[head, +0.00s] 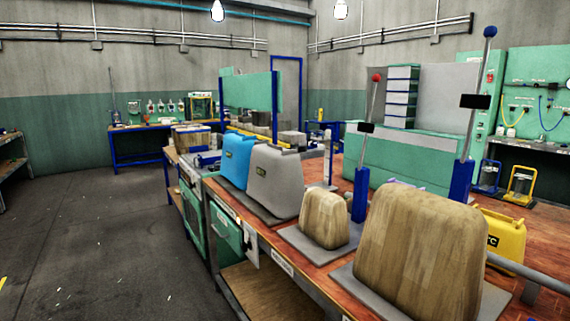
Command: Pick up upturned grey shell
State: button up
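A grey shell (275,183) with a small dark label stands upright on a flat grey plate (262,214) on the long red-brown bench. It sits right of and partly in front of a blue shell (238,161). Whether it is upturned I cannot tell for sure; its inside does not show. Nothing holds it. My gripper is not in this view.
Right of the grey shell stand a small wooden block (325,218) and a large wooden block (416,245) on grey plates. Blue lever posts (361,193) rise behind them. A yellow shell (504,239) is half hidden. The floor (100,230) left of the bench is clear.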

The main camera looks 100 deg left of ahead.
aim_at(276, 179)
jog(key=u, duration=3)
